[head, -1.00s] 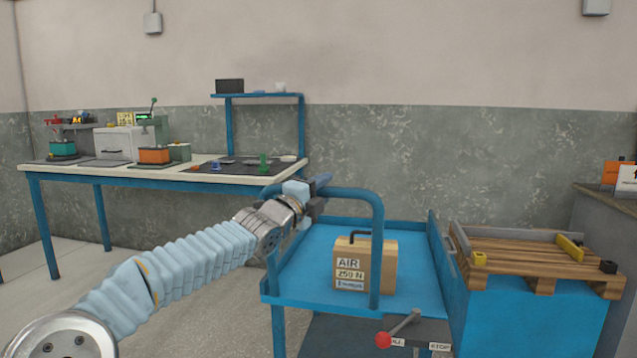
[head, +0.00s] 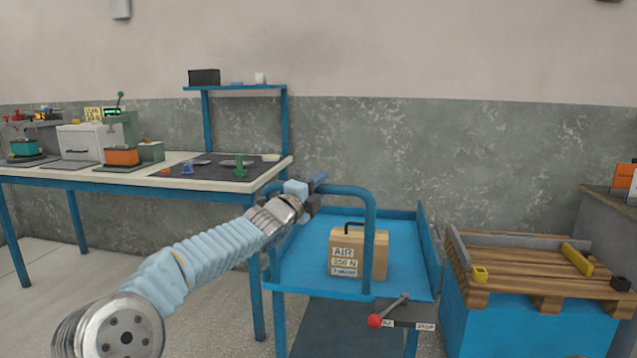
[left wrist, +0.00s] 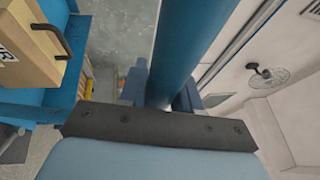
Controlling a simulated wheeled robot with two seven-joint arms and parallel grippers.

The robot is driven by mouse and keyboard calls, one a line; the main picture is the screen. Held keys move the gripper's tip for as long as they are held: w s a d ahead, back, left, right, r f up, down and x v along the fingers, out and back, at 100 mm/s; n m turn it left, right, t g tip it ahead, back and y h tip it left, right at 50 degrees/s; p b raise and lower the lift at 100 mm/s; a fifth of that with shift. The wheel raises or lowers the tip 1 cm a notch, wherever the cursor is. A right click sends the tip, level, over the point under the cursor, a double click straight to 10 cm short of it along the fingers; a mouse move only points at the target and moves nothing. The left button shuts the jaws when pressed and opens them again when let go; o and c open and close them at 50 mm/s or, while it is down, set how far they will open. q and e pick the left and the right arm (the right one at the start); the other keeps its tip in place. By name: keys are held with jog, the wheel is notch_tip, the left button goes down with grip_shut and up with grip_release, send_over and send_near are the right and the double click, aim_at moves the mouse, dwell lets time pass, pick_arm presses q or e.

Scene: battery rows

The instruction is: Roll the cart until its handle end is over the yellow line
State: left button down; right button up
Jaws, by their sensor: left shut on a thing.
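The blue cart (head: 300,268) stands in the middle of the head view, its tubular handle (head: 369,235) rising at the near left end. My left gripper (head: 308,195) is shut on the handle's upper bar. The blue bar (left wrist: 185,50) also runs between my fingers in the left wrist view. A tan case (head: 375,262) marked "AIR" sits upright on the cart's top; it shows in the wrist view too (left wrist: 30,55). A red-knobbed lever (head: 375,320) is on a dark panel with a STOP label. The yellow line is not visible. My right gripper is not in view.
A workbench (head: 265,175) with tools stands left of the cart, its right end close behind the handle. A blue stand with a wooden pallet (head: 500,262) is close at the cart's right. A grey wall (head: 430,150) is behind. Bare floor (head: 40,310) shows at left.

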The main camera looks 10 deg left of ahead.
pick_arm(q)
jog(key=shift+w+f, duration=0.1)
jog(key=shift+w, duration=0.45)
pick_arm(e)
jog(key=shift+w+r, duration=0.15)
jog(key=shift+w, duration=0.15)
pick_arm(q)
jog(key=c, duration=0.9)
grip_release()
jog(key=b+v, duration=0.4)
jog(key=v, duration=0.9)
jog(key=shift+s+a+b, duration=0.2)
jog(key=shift+s+b, duration=0.15)
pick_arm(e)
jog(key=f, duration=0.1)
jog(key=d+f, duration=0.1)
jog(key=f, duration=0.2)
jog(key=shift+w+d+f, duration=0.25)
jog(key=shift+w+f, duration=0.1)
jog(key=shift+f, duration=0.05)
